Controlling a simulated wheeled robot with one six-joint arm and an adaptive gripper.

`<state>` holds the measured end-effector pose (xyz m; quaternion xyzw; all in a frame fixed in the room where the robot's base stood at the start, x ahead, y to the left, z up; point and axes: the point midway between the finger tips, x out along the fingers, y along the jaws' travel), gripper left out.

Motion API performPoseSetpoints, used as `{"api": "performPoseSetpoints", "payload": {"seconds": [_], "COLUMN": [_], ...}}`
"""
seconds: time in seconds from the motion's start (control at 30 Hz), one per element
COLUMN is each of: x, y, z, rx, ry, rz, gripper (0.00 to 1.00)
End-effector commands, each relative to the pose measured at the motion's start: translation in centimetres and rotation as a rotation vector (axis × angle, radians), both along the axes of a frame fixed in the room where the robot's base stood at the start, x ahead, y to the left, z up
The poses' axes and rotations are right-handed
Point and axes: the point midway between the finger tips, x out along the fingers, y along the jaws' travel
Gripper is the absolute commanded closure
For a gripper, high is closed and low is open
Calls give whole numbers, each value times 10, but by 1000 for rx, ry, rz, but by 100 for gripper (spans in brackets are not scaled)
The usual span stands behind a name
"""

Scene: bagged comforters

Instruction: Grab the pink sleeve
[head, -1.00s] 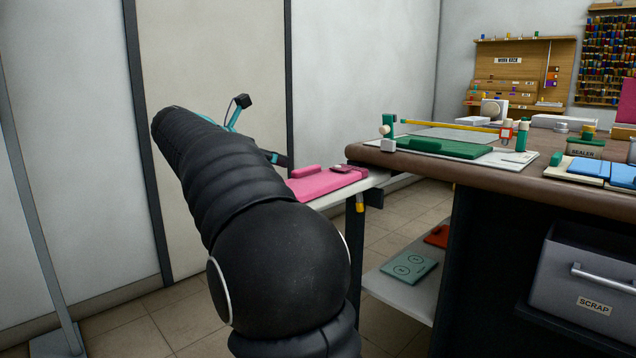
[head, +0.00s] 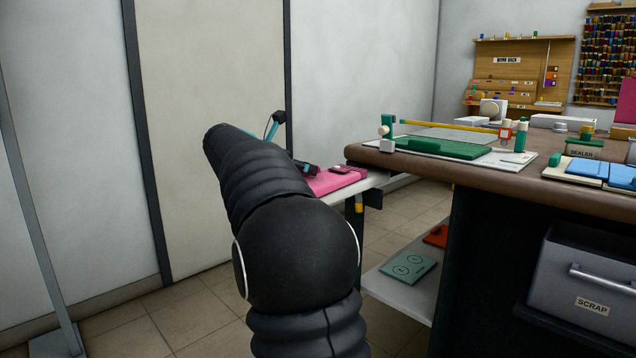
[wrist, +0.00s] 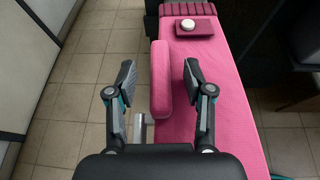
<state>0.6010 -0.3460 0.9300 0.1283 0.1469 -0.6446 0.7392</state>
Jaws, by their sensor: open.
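The pink sleeve (wrist: 161,80) is a rounded, padded pink bar along the left edge of a pink-covered board (wrist: 226,95). In the wrist view it lies between the two fingers of my gripper (wrist: 159,70), nearer the right finger. My gripper is open, with a gap to the sleeve on the left side; I cannot tell whether it is level with the sleeve. In the head view my gripper (head: 306,168) is small and dark over the pink board (head: 335,181), and my arm hides the sleeve.
A small dark pink block with a white disc (wrist: 188,25) sits at the board's far end. A brown-topped workbench (head: 480,176) stands to the right, with a lower shelf (head: 402,288). Tiled floor lies left of the board. A pale wall panel (head: 210,120) stands behind my arm.

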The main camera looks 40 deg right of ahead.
Motion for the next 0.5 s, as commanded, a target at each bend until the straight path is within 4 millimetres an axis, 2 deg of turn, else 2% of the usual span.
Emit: {"api": "performPoseSetpoints", "payload": {"seconds": [0.1, 0.13, 0.3, 0.33, 0.5], "x": [0, 0, 0, 0, 0], "y": [0, 0, 0, 0, 1], "z": [0, 0, 0, 0, 0], "rx": [0, 0, 0, 0, 0], "ry": [0, 0, 0, 0, 0], "rz": [0, 0, 0, 0, 0], "gripper": [48, 53, 95, 100, 100]}}
